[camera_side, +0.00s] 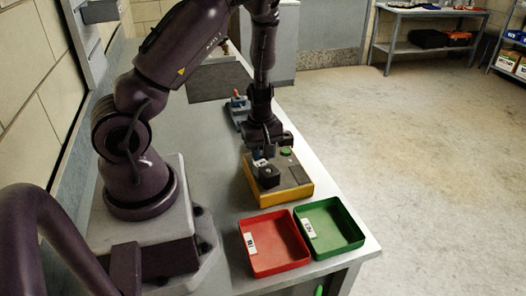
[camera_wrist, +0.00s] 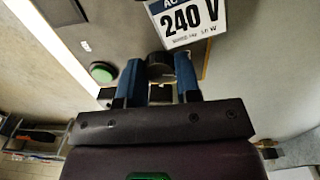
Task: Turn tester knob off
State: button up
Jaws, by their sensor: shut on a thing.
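The tester (camera_side: 290,190) is a yellow box with a grey-brown top on the bench, under my gripper (camera_side: 262,154). In the wrist view, the dark round knob (camera_wrist: 160,66) sits between the two blue fingers of my gripper (camera_wrist: 160,88), which is shut on it. The fingers hide the knob's sides, and I cannot tell its pointer direction. A green button (camera_wrist: 103,72) is left of the knob, and also shows in the side view (camera_side: 286,151). A white "240 V" label (camera_wrist: 188,20) lies beyond the knob.
A red tray (camera_side: 272,268) and a green tray (camera_side: 350,243) stand side by side in front of the tester. A black block (camera_side: 268,177) stands on the tester's top. A small blue-grey device (camera_side: 238,112) is behind it. The bench edge is close on the right.

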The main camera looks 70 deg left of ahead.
aim_at(261, 154)
jog(key=shift+n, duration=0.9)
jog(key=o, duration=0.9)
jog(key=r, duration=1.3)
jog(key=shift+s, duration=0.25)
jog(key=shift+d, duration=0.1)
